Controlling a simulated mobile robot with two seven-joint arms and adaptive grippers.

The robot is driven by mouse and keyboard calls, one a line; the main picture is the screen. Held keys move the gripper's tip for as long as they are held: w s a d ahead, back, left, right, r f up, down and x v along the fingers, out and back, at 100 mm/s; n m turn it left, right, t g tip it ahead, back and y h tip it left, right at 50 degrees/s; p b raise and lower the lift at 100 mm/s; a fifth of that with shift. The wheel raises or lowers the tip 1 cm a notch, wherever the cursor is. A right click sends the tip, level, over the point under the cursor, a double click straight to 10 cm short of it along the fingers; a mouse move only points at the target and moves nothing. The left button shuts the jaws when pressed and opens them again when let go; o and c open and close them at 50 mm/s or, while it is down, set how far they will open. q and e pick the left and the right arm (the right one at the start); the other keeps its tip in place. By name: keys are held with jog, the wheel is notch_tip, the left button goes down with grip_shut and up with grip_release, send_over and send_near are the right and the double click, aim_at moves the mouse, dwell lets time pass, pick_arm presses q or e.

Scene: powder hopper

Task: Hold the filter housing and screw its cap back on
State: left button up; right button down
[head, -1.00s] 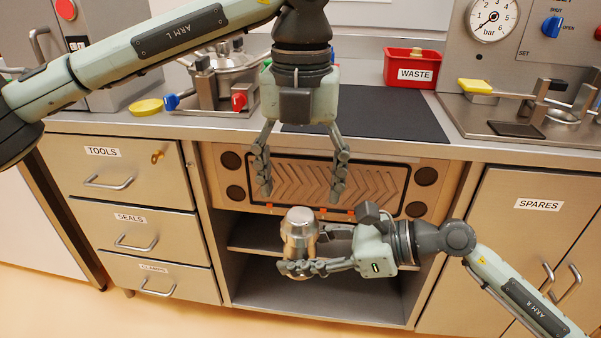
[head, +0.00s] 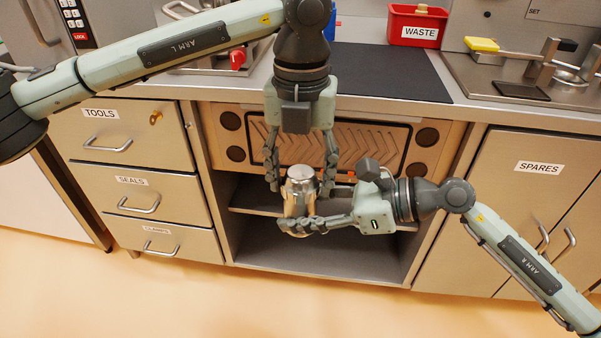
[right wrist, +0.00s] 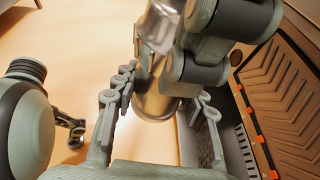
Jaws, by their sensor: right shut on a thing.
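The filter housing (head: 295,208) is a small upright metal cylinder held in front of the open cabinet bay. Its silver cap (head: 300,174) sits on top; the thread between them cannot be made out. My right gripper (head: 298,226) is shut on the housing's lower body, coming from the right. In the right wrist view the shiny housing (right wrist: 150,102) stands between the right fingers (right wrist: 160,103). My left gripper (head: 300,188) points down with a finger on each side of the cap, seemingly with small gaps. Its links hide part of the housing in the right wrist view.
The counter with a dark mat (head: 388,75) and red waste bin (head: 418,25) lies behind the arms. A ribbed panel (head: 345,143) is close behind my left gripper. Drawers (head: 122,140) stand left, the spares cabinet (head: 530,200) right. The floor in front is clear.

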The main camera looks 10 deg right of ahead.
pick_arm(q)
jog(key=c, duration=0.7)
jog(key=m, duration=0.7)
jog(key=shift+c, duration=0.2)
jog(key=m, duration=1.1)
jog(key=shift+m, duration=0.4)
jog(key=o, duration=1.4)
jog(key=shift+c, duration=0.2)
notch_tip(320, 180, up, 12)
